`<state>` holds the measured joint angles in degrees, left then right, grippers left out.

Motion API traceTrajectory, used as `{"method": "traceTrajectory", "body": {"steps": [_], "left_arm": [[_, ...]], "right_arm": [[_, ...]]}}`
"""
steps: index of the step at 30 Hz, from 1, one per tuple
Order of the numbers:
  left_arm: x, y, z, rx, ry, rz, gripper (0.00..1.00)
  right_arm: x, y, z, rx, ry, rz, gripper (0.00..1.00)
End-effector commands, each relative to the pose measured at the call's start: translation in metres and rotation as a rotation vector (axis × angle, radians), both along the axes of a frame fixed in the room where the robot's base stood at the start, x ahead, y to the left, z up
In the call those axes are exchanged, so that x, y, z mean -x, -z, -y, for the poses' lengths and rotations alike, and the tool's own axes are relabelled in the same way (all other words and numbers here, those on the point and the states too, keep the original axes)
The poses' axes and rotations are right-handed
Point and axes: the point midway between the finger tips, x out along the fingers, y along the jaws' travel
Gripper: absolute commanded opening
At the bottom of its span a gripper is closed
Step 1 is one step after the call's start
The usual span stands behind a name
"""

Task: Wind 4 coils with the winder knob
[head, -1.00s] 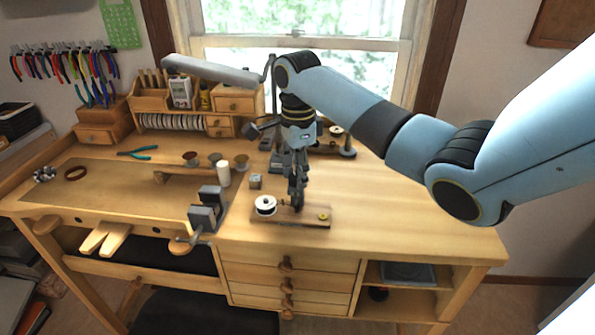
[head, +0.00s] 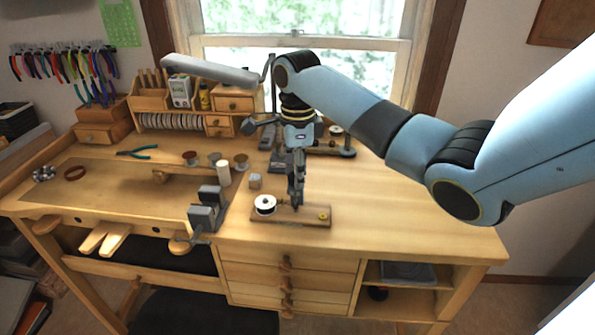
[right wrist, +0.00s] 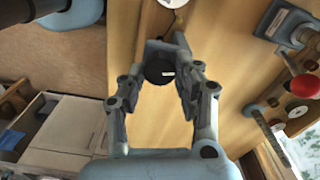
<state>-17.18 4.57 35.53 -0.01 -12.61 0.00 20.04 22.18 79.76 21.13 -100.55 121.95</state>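The winder is a small wooden board (head: 305,221) near the front of the bench. A white spool (head: 265,203) with a dark centre sits on its left part and a small brass piece (head: 323,216) on its right part. My right gripper (head: 297,203) points down at the board between these two. In the right wrist view its fingertips (right wrist: 164,68) close around a dark round knob (right wrist: 160,71) with a small white mark. The fingers hide most of the knob in the head view. Part of the white spool (right wrist: 172,2) shows at the top edge there. My left gripper is out of view.
A grey vise (head: 205,210) stands left of the board, with a small metal block (head: 255,181) behind it. The bench top (head: 410,215) to the right is clear.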

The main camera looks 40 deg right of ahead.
Motion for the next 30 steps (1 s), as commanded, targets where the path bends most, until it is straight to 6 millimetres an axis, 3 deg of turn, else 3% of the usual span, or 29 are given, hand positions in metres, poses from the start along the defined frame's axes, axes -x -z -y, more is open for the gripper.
{"method": "traceTrajectory", "body": {"steps": [1, 5, 14, 24, 30], "left_arm": [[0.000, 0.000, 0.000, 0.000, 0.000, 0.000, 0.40], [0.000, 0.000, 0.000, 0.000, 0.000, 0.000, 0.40], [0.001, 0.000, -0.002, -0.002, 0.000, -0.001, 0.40], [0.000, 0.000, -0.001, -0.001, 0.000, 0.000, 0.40], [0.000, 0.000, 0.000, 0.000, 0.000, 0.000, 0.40]], "right_arm": [[-0.001, -0.001, 0.000, 0.001, 0.000, 0.002, 0.40], [0.000, -0.001, 0.000, 0.001, 0.000, 0.001, 0.55], [0.000, -0.004, 0.000, 0.001, -0.001, 0.001, 0.55], [-0.001, -0.058, 0.001, 0.002, 0.000, 0.004, 0.55], [0.000, -0.074, 0.001, 0.001, 0.000, 0.001, 0.55]]}}
